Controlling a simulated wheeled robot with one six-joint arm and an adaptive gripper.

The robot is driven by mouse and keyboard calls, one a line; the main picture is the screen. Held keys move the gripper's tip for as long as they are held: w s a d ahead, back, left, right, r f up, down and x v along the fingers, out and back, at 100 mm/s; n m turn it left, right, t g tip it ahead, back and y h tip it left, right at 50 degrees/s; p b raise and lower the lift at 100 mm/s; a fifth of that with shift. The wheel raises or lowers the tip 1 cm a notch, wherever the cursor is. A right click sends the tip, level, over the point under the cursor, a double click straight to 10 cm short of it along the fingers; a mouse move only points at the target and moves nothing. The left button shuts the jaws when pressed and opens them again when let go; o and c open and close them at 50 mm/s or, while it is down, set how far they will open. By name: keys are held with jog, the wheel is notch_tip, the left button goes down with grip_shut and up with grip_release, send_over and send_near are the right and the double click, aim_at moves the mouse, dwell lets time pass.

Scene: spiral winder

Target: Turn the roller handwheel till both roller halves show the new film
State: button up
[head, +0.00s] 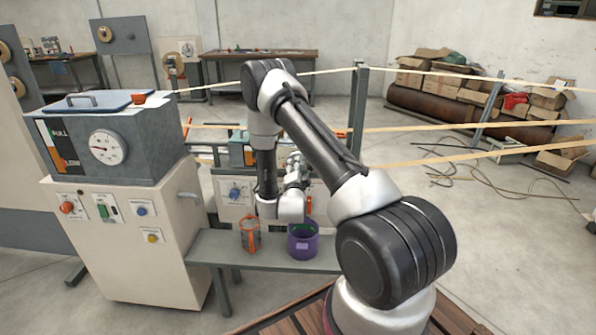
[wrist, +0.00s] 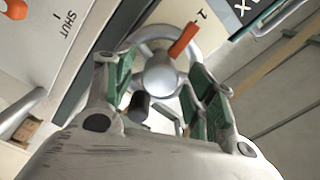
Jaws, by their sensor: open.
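The handwheel (wrist: 162,48) shows in the wrist view as a grey metal ring with a round hub and a dark knob (wrist: 138,107) at the lower left. An orange pointer (wrist: 183,40) lies over its upper right rim, next to a "1" mark. My gripper (wrist: 163,82) is open, its green-padded fingers on either side of the hub. I cannot tell whether they touch the wheel. In the head view my gripper (head: 297,172) is at the machine behind the bench, and my arm hides the wheel there. The roller halves and their film cannot be made out.
A cabinet with a gauge (head: 108,147) stands left. Pale strands (head: 480,128) run across to the right. An orange lever (wrist: 15,9) sits near "SHUT".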

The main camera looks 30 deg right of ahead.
jog(key=v, duration=1.2)
dwell(0.3)
